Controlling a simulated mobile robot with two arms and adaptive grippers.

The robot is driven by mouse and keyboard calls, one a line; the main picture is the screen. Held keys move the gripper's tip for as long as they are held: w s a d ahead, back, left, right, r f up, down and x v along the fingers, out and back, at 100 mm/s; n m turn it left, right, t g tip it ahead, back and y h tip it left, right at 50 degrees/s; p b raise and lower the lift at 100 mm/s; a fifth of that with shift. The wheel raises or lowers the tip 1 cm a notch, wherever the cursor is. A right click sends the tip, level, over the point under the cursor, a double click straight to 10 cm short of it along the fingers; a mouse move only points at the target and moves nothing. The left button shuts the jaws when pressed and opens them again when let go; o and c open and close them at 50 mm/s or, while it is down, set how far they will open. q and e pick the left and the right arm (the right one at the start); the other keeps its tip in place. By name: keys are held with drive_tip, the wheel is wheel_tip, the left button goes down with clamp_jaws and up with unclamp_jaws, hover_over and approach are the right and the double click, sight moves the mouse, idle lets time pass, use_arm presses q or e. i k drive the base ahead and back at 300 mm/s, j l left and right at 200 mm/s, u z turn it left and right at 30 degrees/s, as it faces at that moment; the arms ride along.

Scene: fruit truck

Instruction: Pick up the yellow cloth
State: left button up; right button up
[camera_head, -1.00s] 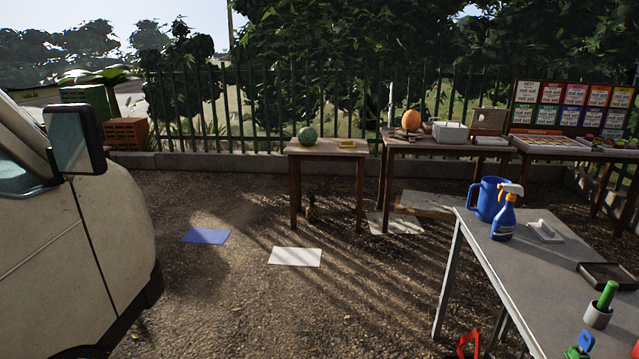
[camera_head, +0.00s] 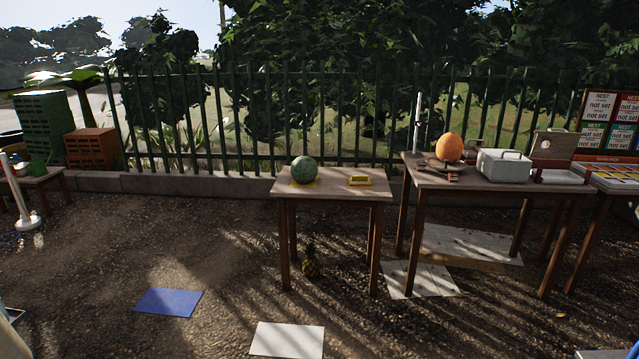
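No clearly recognisable yellow cloth shows. On the small wooden table (camera_head: 332,188) ahead, a flat yellow patch (camera_head: 313,184) shows under and beside a green melon (camera_head: 304,170). A small yellow object (camera_head: 359,180) lies to the right on the same table. Both are too small to tell which, if either, is cloth. Neither of my grippers is in view.
A larger table (camera_head: 492,180) on the right holds an orange fruit (camera_head: 449,148) and a grey box (camera_head: 503,165). A pineapple (camera_head: 311,262) stands below the small table. Blue (camera_head: 168,302) and white (camera_head: 287,340) sheets lie on open ground. A fence (camera_head: 345,130) runs behind.

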sight(357, 181)
drive_tip(key=i, duration=2.6)
